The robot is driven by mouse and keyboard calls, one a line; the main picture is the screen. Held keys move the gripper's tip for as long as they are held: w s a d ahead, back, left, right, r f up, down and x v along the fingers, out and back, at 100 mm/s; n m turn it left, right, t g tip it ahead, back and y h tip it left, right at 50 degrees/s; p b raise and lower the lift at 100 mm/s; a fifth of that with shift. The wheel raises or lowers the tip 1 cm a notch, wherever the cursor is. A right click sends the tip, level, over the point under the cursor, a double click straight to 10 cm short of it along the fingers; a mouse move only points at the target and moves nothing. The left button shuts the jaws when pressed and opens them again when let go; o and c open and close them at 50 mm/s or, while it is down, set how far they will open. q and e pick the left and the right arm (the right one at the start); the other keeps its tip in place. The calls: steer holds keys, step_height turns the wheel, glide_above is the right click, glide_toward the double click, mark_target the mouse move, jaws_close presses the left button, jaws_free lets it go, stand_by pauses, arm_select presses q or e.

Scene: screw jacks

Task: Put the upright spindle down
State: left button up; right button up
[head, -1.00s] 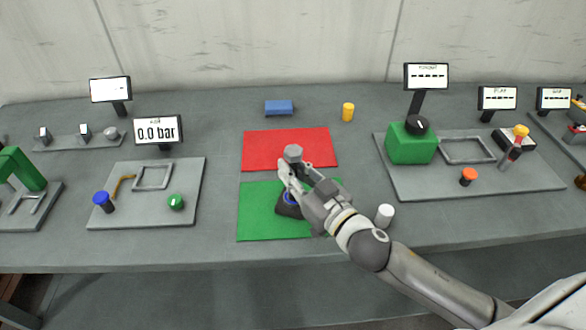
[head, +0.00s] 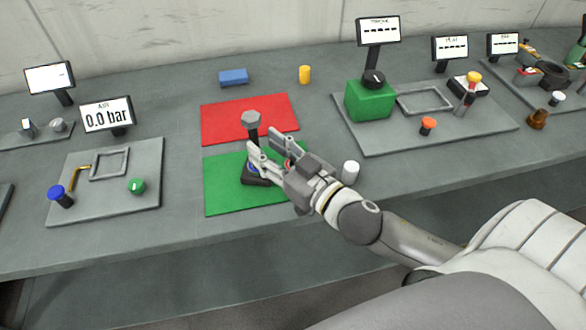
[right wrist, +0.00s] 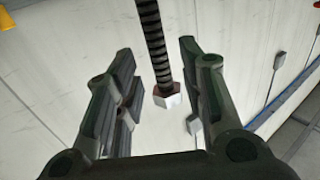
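The spindle (head: 252,118) stands upright, its grey hexagonal head on top, above a black jack base with a blue ring (head: 254,178) on the green mat (head: 222,187). Its lower part is hidden by a finger, so I cannot tell how it sits in the base. My right gripper (head: 264,144) is open beside the spindle, fingers apart. In the right wrist view, the dark threaded spindle with its hexagonal head (right wrist: 167,94) shows in the gap between the open fingers (right wrist: 157,55), touching neither visibly. My left gripper is not in view.
A red mat (head: 225,118) lies behind the green one. A white cylinder (head: 350,172) stands right of my gripper. A grey plate with a green block (head: 368,102) is to the right, another plate with knobs (head: 105,205) to the left. A blue block (head: 233,77) and yellow cylinder (head: 305,74) are behind.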

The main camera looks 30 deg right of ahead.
steer(key=v, duration=0.7)
steer(key=shift+s, duration=0.2)
stand_by(0.5)
